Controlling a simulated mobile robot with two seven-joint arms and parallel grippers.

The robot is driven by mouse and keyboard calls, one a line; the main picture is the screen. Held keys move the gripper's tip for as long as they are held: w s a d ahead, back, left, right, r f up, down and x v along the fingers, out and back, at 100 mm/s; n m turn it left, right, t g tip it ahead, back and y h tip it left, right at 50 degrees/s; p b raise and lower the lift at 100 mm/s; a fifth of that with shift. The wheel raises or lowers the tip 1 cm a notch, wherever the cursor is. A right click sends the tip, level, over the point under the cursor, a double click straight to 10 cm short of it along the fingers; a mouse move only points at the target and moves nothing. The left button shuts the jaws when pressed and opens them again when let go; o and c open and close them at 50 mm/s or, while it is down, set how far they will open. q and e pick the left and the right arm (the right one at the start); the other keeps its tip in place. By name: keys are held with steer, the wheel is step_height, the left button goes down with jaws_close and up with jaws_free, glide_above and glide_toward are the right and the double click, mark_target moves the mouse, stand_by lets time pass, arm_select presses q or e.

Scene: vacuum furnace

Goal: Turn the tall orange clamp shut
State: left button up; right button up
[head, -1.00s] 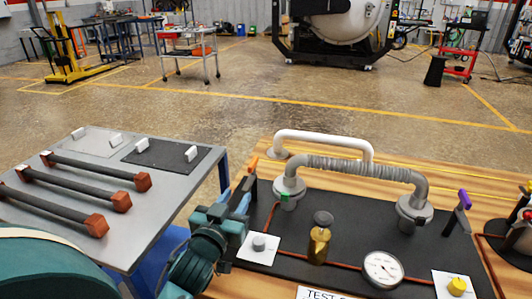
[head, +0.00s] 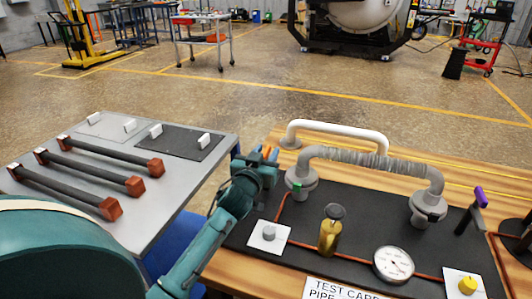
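The tall orange clamp (head: 267,152) stands at the left end of the corrugated pipe (head: 370,163). Only its orange top shows; the rest is hidden behind my gripper. My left gripper (head: 262,172) is teal and reaches in from the lower left, right at the clamp, beside the left pipe flange (head: 301,181). I cannot see its fingertips clearly, nor whether they touch or enclose the clamp. A purple-tipped clamp (head: 472,210) stands at the right, near the right flange. My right gripper is not in view.
A black panel holds a brass valve (head: 329,235), a dial gauge (head: 393,264), a grey knob (head: 268,233) and a yellow knob (head: 467,284). A white handle-shaped pipe (head: 340,126) stands behind. A grey table (head: 170,185) with several dark rods is at the left.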

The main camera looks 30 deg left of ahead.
arm_select(q)
steer(key=shift+w, duration=0.15)
steer(key=shift+c, duration=0.2)
jaws_close()
stand_by(0.4)
